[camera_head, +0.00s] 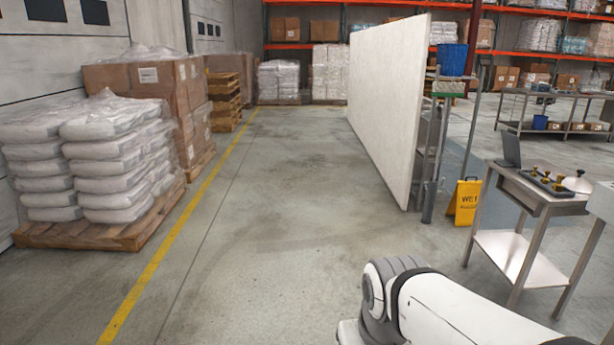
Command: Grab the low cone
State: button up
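A low, pale, cone-shaped object (578,184) with a small knob on top sits near the right end of a steel table (524,190) at the right. Left of it on the same table is a dark tray (541,180) holding several small yellow-and-black pieces. I cannot tell for certain whether the pale object is the low cone. Part of my white and grey arm shows at the bottom right, well apart from the table. My gripper is not in view.
A dark upright panel (511,150) stands on the table's left end. A yellow wet-floor sign (465,202) and a tall white partition (385,105) stand left of the table. Stacked sacks (110,160) on a pallet line the left. The middle floor is clear.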

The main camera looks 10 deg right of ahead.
aim_at(578, 184)
jog(key=i, duration=1.7)
jog(key=z, duration=2.25)
jog(key=i, duration=1)
jog(key=k, duration=0.55)
jog(key=u, duration=0.55)
jog(key=i, duration=1.55)
jog(key=u, duration=0.2)
